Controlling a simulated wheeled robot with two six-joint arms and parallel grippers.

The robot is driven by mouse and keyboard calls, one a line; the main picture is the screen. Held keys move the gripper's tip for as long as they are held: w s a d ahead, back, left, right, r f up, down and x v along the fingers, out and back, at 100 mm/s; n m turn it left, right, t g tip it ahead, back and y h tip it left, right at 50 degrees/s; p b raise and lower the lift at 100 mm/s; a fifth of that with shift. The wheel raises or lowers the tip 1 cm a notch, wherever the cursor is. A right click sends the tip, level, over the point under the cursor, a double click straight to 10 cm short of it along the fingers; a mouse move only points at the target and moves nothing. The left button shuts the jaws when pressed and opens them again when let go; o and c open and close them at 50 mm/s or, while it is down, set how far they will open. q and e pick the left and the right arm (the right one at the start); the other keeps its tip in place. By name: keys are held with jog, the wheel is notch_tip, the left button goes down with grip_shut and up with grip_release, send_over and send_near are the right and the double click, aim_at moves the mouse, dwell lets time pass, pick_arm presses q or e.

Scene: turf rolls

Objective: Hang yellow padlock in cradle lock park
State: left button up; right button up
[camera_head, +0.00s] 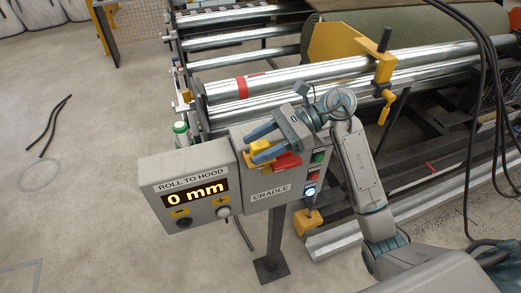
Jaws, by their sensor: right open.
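The cradle control box (270,193), labelled CRADLE, stands on a post in the middle of the view. A yellow piece (262,146), possibly the padlock or part of the switch, shows at the box's upper left, partly hidden by my right gripper (249,148). A red switch handle or tab (287,163) sits beside it. My right gripper has its blue fingers apart, pointing left over the top of the box. I cannot tell whether it touches the yellow piece. The lock park is not clearly distinguishable. My left gripper is not in view.
A ROLL TO HOOD display (189,193) reading 0 mm adjoins the box on the left. Behind are steel rollers (295,82) with a yellow bracket (335,42) and a green turf roll (425,27). Black cables (477,90) hang at right. Floor at left is mostly clear.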

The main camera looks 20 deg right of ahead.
grip_shut()
